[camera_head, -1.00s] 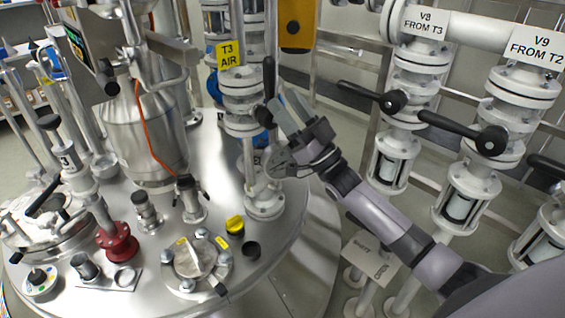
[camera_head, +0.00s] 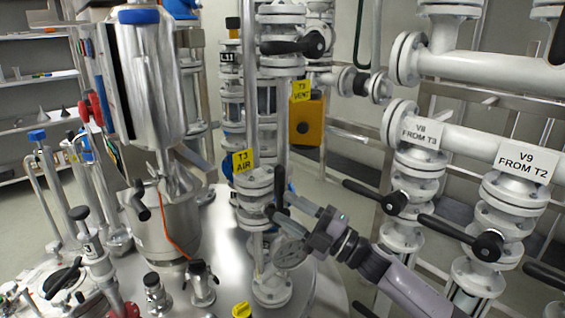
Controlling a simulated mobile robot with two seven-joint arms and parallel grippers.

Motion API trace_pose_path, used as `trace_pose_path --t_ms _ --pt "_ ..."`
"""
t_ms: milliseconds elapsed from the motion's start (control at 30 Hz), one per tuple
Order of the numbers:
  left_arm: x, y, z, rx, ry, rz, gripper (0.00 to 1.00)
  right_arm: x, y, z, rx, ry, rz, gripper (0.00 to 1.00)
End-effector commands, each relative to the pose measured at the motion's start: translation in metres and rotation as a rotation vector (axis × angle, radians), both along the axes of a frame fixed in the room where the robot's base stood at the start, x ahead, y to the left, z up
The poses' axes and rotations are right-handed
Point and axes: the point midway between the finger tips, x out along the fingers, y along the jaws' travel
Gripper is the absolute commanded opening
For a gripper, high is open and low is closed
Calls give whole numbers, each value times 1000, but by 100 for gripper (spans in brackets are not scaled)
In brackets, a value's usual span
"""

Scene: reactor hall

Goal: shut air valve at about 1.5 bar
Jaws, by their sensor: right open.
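The T3 AIR pipe is a white flanged column with a yellow tag (camera_head: 244,161). Its air valve has a black lever (camera_head: 281,184) that stands about upright at the pipe's right side. A round pressure gauge (camera_head: 290,253) sits lower on the pipe; its needle and numbers are too small to read. My right gripper (camera_head: 281,204) comes in from the lower right. Its two fingers are open and point left at the lower part of the lever. I cannot tell whether they touch it. My left gripper is not in view.
A steel vessel (camera_head: 165,225) with an orange cable stands left of the pipe. A yellow box (camera_head: 306,122) hangs behind it. The V8 (camera_head: 423,134) and V9 (camera_head: 523,161) pipes, with black levers, crowd the right. Shelves stand at the far left.

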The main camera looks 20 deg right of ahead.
Motion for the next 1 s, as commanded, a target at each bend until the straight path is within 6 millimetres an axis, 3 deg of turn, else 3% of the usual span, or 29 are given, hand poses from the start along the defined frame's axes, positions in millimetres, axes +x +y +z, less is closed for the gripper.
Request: trace_pose_path --t_ms 33,300,500,700,1000 --pt "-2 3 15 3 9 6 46 -2 -1 12 -143 -59 -53 46" --pt "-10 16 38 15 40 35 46 -6 -17 28 -902 -428 -290 46" --pt "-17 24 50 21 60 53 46 -9 -33 44 -1375 -699 -403 46" --pt "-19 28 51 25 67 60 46 -10 -39 50 -1577 -830 -444 46" --pt "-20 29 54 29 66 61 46 15 -25 51 -1588 -840 -450 46"
